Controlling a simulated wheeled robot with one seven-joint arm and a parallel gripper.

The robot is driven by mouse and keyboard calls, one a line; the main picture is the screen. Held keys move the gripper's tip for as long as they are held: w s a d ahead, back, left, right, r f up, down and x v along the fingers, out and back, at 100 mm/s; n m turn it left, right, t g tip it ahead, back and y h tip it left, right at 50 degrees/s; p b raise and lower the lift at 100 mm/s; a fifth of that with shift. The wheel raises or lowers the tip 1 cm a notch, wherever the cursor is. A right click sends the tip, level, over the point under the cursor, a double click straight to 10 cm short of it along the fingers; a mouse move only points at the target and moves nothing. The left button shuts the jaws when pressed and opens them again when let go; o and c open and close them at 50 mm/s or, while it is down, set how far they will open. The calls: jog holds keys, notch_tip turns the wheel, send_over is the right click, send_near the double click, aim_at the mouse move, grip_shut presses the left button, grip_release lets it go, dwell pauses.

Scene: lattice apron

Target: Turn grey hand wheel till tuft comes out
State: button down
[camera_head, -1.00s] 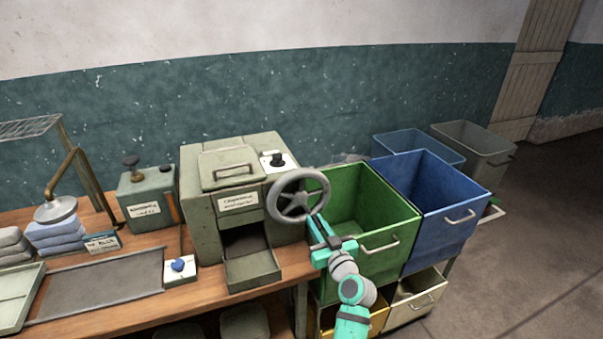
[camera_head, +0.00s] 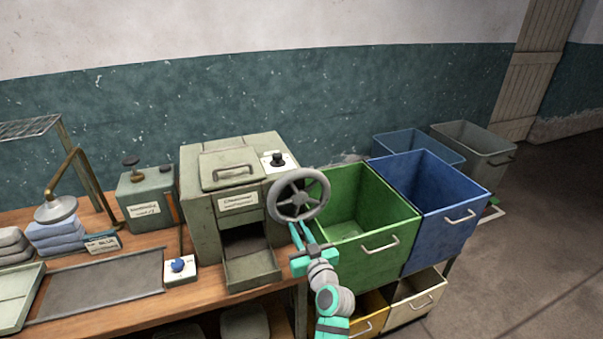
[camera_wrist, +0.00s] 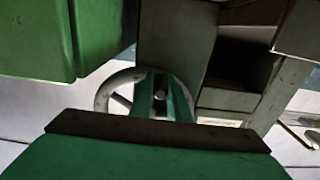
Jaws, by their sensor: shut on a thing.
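The grey hand wheel (camera_head: 298,174) is on the right side of the grey-green machine (camera_head: 203,205). My gripper (camera_head: 297,232) is at the wheel's lower rim and is shut on it. In the wrist view the wheel (camera_wrist: 104,94) shows behind my gripper's fingers (camera_wrist: 162,98). The machine's front opening (camera_head: 243,240) is dark, with an open tray (camera_head: 252,268) below it. I see no tuft in the opening or the tray.
A green bin (camera_head: 345,258) and a blue bin (camera_head: 440,235) stand right of the machine. A black knob (camera_head: 277,160) is on the machine's top. A blue button (camera_head: 178,265) is on the wooden bench (camera_head: 130,318). Floor is clear at far right.

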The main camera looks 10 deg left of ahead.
aim_at(271, 208)
jog(key=shift+a+f, duration=0.1)
jog(key=shift+s+a+r, duration=0.4)
jog(key=shift+s+a, duration=0.1)
jog(key=shift+a, duration=0.2)
jog(key=shift+s+a+r, duration=0.35)
jog(key=shift+s+a, duration=0.1)
jog(key=shift+a, duration=0.25)
jog(key=shift+s+a+r, duration=0.35)
jog(key=shift+a+r, duration=0.15)
jog(key=shift+r, duration=0.25)
jog(key=shift+s+a+r, duration=0.35)
jog(key=shift+a+r, duration=0.15)
jog(key=shift+r, duration=0.2)
jog(key=shift+s+a+r, duration=0.15)
jog(key=shift+a+r, duration=0.1)
jog(key=shift+r, duration=0.65)
jog(key=shift+s+a+r, duration=0.15)
jog(key=shift+a+r, duration=0.05)
jog(key=shift+r, duration=0.7)
